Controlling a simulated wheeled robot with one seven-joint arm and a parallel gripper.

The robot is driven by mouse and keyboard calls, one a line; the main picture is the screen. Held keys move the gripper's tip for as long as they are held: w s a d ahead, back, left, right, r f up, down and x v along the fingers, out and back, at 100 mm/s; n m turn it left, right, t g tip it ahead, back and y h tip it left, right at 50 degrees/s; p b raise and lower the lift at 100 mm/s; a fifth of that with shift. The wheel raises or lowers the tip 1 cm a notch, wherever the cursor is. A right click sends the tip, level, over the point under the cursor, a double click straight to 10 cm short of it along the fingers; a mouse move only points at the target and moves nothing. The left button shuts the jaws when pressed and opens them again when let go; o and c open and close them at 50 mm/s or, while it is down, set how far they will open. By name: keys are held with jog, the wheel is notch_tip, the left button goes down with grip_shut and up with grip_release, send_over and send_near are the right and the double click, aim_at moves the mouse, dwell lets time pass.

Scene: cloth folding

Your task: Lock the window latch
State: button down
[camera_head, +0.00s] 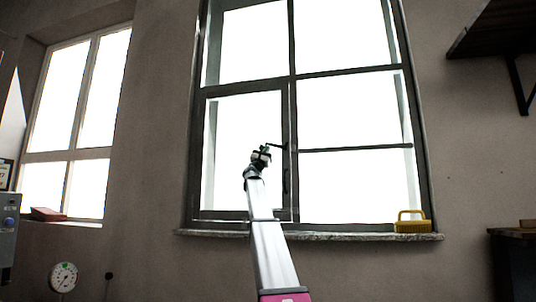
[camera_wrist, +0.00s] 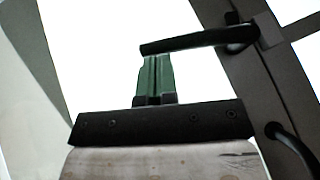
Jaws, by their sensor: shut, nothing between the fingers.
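The window (camera_head: 290,85) has a dark frame and bright panes. Its latch handle (camera_head: 276,146) sticks out to the left from the dark frame bar; in the wrist view the black latch handle (camera_wrist: 195,41) lies nearly level, its base on the frame at the right. My gripper (camera_head: 262,153) is in front of the lower left pane, at the handle's free end. In the wrist view my gripper's green fingers (camera_wrist: 155,62) are together and empty, their tips just under the handle's left end. I cannot tell whether they touch it.
A second black curved handle (camera_wrist: 290,140) is on the frame at the lower right of the wrist view. A stone sill (camera_head: 330,236) runs below the window, with a yellow object (camera_head: 411,222) at its right end. A dark shelf (camera_head: 495,30) is at the upper right.

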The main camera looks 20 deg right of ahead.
aim_at(277, 145)
notch_tip(277, 145, up, 4)
jog(key=m+g+h, duration=0.1)
jog(key=m+g, duration=0.8)
jog(key=shift+d+m+g, duration=0.15)
jog(key=shift+m+g, duration=0.15)
jog(key=r+m+g+y, duration=0.1)
jog(key=d+r+m+g+y, duration=0.1)
jog(key=m, duration=0.1)
jog(key=s+r+m+g, duration=0.1)
jog(key=m+g, duration=0.1)
jog(key=shift+d+y, duration=0.25)
jog(key=shift+y, duration=0.15)
jog(key=shift+s+d+r+m+g+y, duration=0.2)
jog(key=shift+r+m+g+y, duration=0.1)
jog(key=shift+m, duration=0.2)
jog(key=shift+s+d+r, duration=0.15)
jog(key=shift+s+d, duration=0.05)
jog(key=shift+d, duration=0.05)
jog(key=shift+s+d+r, duration=0.35)
jog(key=shift+d, duration=0.2)
jog(key=shift+s+d+r, duration=0.35)
jog(key=shift+d, duration=0.15)
jog(key=shift+r, duration=0.1)
